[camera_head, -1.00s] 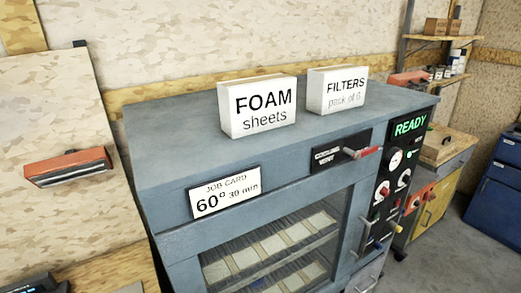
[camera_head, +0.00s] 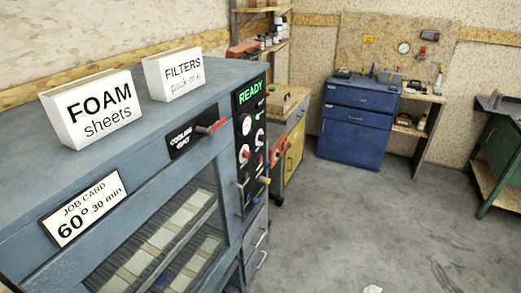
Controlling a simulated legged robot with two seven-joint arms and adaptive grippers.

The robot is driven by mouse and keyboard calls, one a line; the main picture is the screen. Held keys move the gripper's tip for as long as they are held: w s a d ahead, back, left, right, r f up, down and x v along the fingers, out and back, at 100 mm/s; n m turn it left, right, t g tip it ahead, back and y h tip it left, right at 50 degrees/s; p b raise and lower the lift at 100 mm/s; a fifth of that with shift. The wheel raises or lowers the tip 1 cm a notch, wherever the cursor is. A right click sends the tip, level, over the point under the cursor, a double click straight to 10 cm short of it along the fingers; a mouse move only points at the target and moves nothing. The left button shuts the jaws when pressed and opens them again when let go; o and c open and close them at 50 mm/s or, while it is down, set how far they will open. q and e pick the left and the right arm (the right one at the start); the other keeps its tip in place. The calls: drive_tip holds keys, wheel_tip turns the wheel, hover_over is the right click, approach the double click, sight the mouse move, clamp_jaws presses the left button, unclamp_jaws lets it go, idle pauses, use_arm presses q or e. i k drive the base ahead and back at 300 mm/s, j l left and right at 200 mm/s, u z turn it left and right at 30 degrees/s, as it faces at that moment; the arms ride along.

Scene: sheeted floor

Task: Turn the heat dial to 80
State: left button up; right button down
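The heat dial is likely one of the red-and-white knobs on the black control panel (camera_head: 251,150) at the right end of the grey-blue oven (camera_head: 120,190). I cannot tell which knob it is, and its setting is too small to read. A white round gauge sits above the knobs, and a green READY sign (camera_head: 250,93) is lit at the top. A job card (camera_head: 82,208) on the oven front reads 60°, 30 min. Neither of my grippers is in view.
White FOAM sheets (camera_head: 92,108) and FILTERS (camera_head: 173,73) boxes stand on the oven top. A cooling vent lever (camera_head: 211,127) sticks out in front. A blue cabinet (camera_head: 355,125) and a green bench (camera_head: 500,150) stand farther back. The grey floor (camera_head: 350,215) to the right is mostly clear.

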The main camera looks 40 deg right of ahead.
sight(246, 154)
drive_tip(key=z, duration=1.15)
drive_tip(key=i+l+u, duration=0.15)
drive_tip(key=i+l, duration=0.4)
drive_tip(key=l, duration=0.2)
